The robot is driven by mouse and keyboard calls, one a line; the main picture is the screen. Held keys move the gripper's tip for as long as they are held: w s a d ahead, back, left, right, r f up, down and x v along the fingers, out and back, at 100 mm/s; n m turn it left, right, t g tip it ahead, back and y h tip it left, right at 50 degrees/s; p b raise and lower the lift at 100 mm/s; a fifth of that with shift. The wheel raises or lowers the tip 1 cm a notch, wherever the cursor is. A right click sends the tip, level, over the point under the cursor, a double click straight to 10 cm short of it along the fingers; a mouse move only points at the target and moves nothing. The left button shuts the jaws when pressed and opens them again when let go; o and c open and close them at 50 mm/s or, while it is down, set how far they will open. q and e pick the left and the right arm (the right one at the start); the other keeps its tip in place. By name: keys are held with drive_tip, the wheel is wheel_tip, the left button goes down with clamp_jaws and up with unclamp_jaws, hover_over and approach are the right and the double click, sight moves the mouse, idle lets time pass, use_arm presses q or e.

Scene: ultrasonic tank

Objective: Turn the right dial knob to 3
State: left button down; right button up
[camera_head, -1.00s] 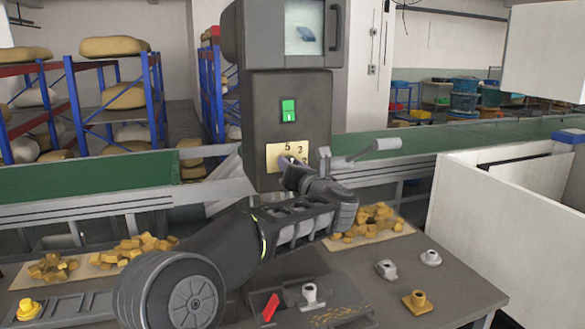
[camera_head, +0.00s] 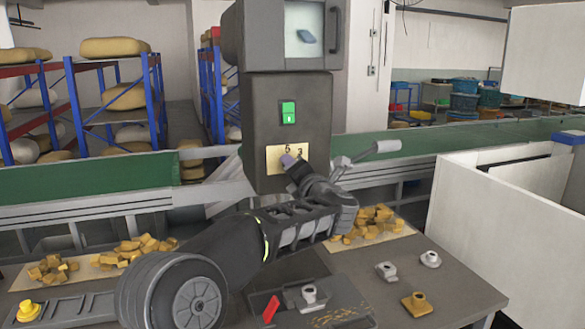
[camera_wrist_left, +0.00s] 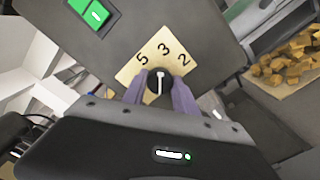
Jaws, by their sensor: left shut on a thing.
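The dial knob (camera_wrist_left: 152,88) is dark with a white pointer line. It sits on a pale yellow number plate (camera_wrist_left: 140,67) showing 5, 3 and 2, which also shows in the head view (camera_head: 272,158). In the left wrist view the pointer stands nearly upright, roughly toward the 3. My left gripper (camera_wrist_left: 158,88) is shut on the knob, one purple-grey finger on each side. In the head view my left gripper (camera_head: 287,160) reaches the plate from the lower right and covers the knob. My right gripper is not in view.
A green switch (camera_head: 288,113) is above the plate on the dark column (camera_head: 262,115). The table (camera_head: 455,290) below holds yellow chunks (camera_head: 140,247), metal fittings (camera_head: 386,270) and a red lever (camera_head: 270,308). A green conveyor (camera_head: 90,178) runs behind.

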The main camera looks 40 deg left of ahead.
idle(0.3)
use_arm(q)
drive_tip(key=c, duration=1)
unclamp_jaws()
drive_tip(key=shift+o, duration=0.2)
drive_tip(key=b+v, duration=0.2)
drive_tip(key=v, duration=0.6)
drive_tip(key=shift+b, duration=0.35)
drive_tip(key=shift+w, duration=0.1)
